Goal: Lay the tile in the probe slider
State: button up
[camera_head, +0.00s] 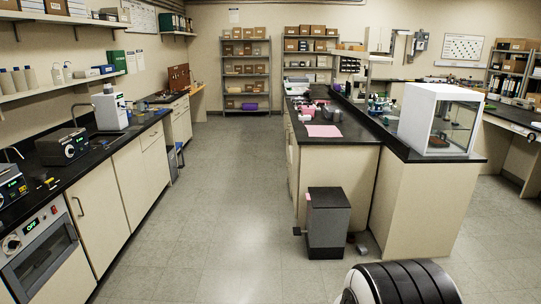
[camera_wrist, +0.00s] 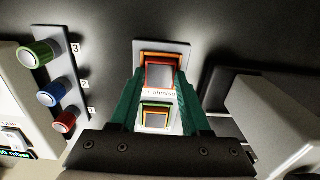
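My gripper (camera_wrist: 161,78) shows in the wrist view as two green fingers on a dark mount, pointing away from the camera. Between the fingertips is a grey square piece in an orange frame (camera_wrist: 160,57), against a pale plate. I cannot tell which of these is the tile or the probe slider. Nearer the mount, between the fingers, is a smaller piece with green, orange and yellow edges (camera_wrist: 156,119). Whether the fingers touch anything is unclear. In the head view neither my gripper nor the tile can be made out.
In the wrist view, green (camera_wrist: 37,53), blue (camera_wrist: 53,93) and red (camera_wrist: 66,121) knobs stand at left, and a pale block (camera_wrist: 270,105) at right. In the head view, a white glass-fronted case (camera_head: 432,117) stands on the right bench; the aisle floor (camera_head: 225,190) is clear.

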grip_shut()
jog(key=shift+r, duration=3)
